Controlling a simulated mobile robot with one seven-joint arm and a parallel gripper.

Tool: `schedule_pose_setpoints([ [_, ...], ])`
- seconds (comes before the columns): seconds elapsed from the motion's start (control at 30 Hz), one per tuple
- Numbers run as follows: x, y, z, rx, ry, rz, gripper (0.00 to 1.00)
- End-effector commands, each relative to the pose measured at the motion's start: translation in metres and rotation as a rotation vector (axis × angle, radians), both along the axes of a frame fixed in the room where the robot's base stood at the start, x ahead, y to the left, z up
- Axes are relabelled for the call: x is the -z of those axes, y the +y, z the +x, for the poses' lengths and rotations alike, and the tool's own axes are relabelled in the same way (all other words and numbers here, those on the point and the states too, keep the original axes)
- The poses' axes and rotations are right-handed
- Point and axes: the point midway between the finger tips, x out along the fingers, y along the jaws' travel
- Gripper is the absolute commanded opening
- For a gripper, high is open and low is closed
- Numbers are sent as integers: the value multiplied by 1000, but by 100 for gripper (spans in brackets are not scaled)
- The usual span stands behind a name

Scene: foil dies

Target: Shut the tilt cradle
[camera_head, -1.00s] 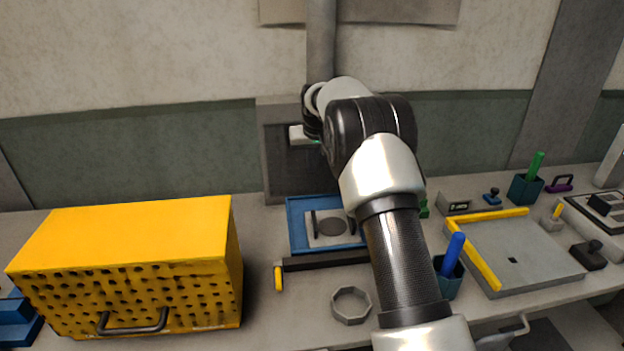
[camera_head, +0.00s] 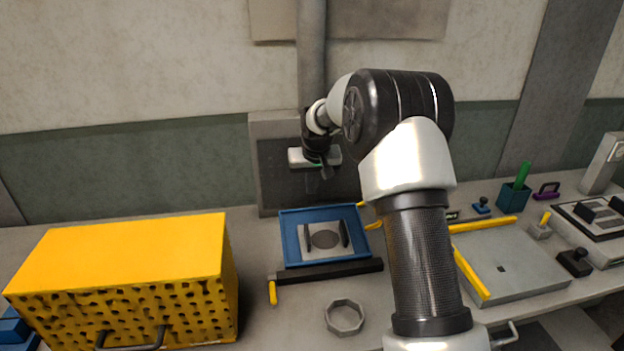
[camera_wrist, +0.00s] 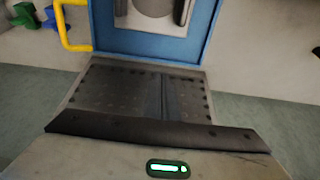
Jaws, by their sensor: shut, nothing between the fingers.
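The tilt cradle appears to be the blue-framed unit (camera_head: 288,240) on the bench, with a pale plate, two black rails and a dark disc. A grey upright panel (camera_head: 275,175) with a lighter border stands directly behind it. I cannot tell which part tilts. The wrist view shows the blue frame (camera_wrist: 103,30) at the top and the riveted dark panel (camera_wrist: 105,95) below it. My gripper (camera_head: 326,173) is shut and empty, in front of the panel and above the blue frame's back edge. Any contact with the panel is unclear.
A yellow handle (camera_wrist: 68,25) sits beside the blue frame. A dark bar (camera_head: 330,270) with a yellow grip (camera_head: 272,292) lies in front. A large yellow perforated box (camera_head: 120,290) stands left, a grey ring (camera_head: 345,318) in front, and a grey plate with yellow edges (camera_head: 520,265) right.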

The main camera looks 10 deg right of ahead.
Motion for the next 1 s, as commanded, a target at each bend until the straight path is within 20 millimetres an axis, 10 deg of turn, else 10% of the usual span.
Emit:
schedule_pose_setpoints([
  [0.4, 69, 0, 27, 0, 0, 0, 0],
  [1.0, 80, 3, 30, -1, -1, 0, 0],
])
